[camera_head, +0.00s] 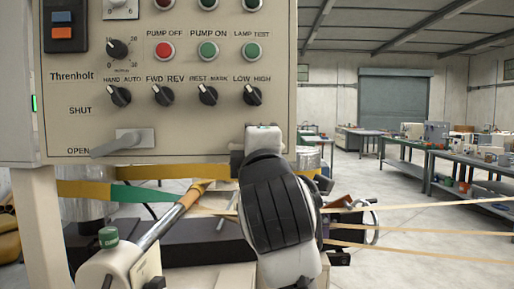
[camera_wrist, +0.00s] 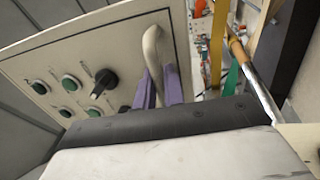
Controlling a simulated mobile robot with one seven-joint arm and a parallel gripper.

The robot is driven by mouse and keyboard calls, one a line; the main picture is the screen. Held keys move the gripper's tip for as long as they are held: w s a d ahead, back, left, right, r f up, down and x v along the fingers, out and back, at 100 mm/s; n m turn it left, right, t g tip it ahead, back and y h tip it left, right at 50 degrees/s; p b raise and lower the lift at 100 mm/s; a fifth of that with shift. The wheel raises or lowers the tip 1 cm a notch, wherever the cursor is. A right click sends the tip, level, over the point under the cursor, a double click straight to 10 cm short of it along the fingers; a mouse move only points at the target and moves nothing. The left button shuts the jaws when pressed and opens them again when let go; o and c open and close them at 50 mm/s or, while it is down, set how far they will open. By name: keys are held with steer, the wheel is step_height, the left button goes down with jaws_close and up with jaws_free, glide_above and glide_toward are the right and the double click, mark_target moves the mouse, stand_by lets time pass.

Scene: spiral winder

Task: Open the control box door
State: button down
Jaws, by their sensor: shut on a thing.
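The control box door (camera_head: 200,125) is a beige panel with buttons and knobs at the upper left of the head view. It also shows in the wrist view (camera_wrist: 55,60). Its grey latch lever (camera_head: 125,142) points left and down, at the OPEN label. A beige looped pull handle (camera_wrist: 152,40) stands out near the door's edge in the wrist view. My gripper (camera_wrist: 162,82) has its purple fingers shut on the lower part of this handle. In the head view my arm hides the fingers and the handle. I cannot tell whether the door stands ajar.
A yellow and green band (camera_head: 130,194) and a metal rod (camera_head: 165,225) lie below the box. Pale strands (camera_head: 420,232) run off to the right. Workbenches (camera_head: 405,160) stand at the back right, with clear floor (camera_head: 375,190) before them.

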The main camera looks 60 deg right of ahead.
steer(key=c, duration=1.9)
jaws_free()
steer(key=b+v, duration=0.1)
steer(key=v, duration=0.6)
steer(key=shift+s+a+f+b, duration=0.1)
steer(key=shift+a+b, duration=0.1)
steer(key=shift+b, duration=0.2)
